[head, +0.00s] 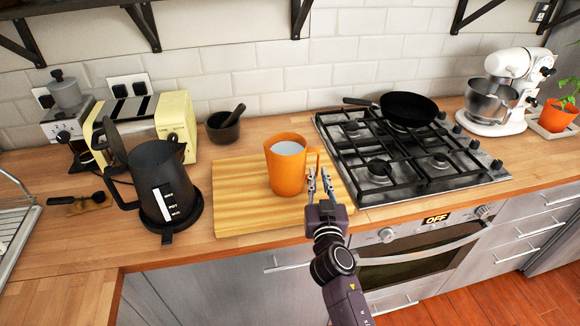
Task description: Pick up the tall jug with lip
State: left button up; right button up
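The tall orange jug (284,174) stands upright on a wooden cutting board, with a pale grey inside showing at its top. Its handle (316,158) points right, toward the hob. My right gripper (319,180) comes in from the bottom of the head view, with its fingers at the lower part of the handle. The two fingertips are apart, with a gap between them. Whether they touch the handle cannot be told, and the handle's lower end is partly hidden by the fingers. My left gripper is not in view.
The cutting board (236,214) lies on the wooden counter. A black kettle (160,183) and a cream toaster (178,122) stand left, a dark mortar (222,127) behind. The gas hob (450,176) with a black pan (408,108) is close on the right.

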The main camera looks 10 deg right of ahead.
aim_at(318, 170)
jog(key=w, duration=0.3)
jog(key=shift+w+d+f, duration=0.15)
jog(key=shift+w+d, duration=0.1)
jog(key=shift+d, duration=0.1)
jog(key=shift+w+d, duration=0.1)
jog(key=shift+w, duration=0.45)
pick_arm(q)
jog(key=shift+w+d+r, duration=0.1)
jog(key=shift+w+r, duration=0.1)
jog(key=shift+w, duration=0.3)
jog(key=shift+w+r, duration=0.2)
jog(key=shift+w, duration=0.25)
pick_arm(e)
grip_shut()
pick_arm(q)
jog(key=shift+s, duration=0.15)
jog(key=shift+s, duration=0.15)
pick_arm(e)
jog(key=shift+r, duration=0.2)
